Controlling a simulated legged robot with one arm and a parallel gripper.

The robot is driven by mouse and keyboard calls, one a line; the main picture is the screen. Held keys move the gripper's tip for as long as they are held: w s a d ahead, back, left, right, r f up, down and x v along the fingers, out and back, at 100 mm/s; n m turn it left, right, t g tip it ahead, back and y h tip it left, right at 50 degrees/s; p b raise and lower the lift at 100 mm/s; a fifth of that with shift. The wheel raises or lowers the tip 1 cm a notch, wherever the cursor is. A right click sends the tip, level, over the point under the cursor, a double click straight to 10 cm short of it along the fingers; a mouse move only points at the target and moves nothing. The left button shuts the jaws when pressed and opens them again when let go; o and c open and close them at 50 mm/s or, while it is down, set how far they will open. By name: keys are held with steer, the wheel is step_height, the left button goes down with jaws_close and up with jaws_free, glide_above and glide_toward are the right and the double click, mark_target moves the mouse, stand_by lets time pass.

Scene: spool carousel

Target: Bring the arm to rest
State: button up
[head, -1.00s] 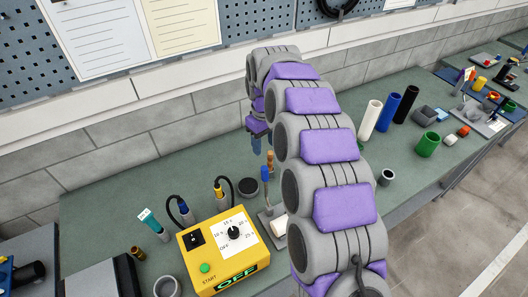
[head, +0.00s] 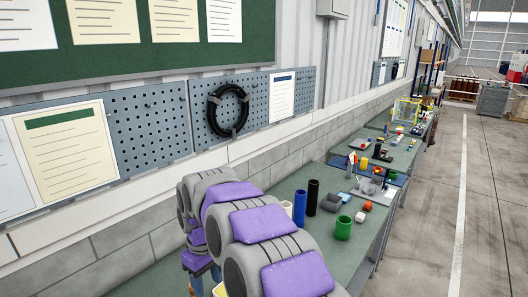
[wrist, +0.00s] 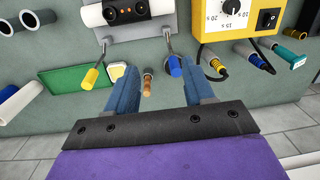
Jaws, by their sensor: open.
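My gripper (wrist: 156,90) shows in the wrist view with its two blue fingers apart and nothing between them. Beyond the fingertips, a blue-capped peg (wrist: 175,66) and a brown wooden-looking piece (wrist: 147,82) are on the green bench top, apart from the fingers as far as I can tell. In the head view my grey and purple arm reaches up from the bottom over the bench (head: 150,278). The gripper is mostly hidden there behind the arm, with only a bit of blue finger at the lower edge.
In the wrist view a yellow timer box (wrist: 232,22) stands at upper right and a grey fixture with a white roll (wrist: 128,14) at top. In the head view, blue (head: 300,207), black (head: 312,197) and green (head: 343,228) cylinders stand right of my arm. Open floor (head: 490,200) lies at right.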

steer(key=s+d+m+b, duration=0.3)
steer(key=s+d, duration=0.4)
steer(key=d, duration=0.5)
steer(key=s+d+f+m+b, duration=0.4)
steer(key=s+d, duration=0.5)
steer(key=s, duration=0.4)
steer(key=s+d+f+m+g+b, duration=0.1)
steer(key=s+d+f+m+b, duration=0.3)
steer(key=s+d+f, duration=0.3)
steer(key=s+d, duration=0.1)
steer(key=s, duration=0.4)
steer(key=shift+s+d+f+b, duration=0.2)
steer(key=shift+s+d+b, duration=0.1)
steer(key=shift+s+d, duration=0.05)
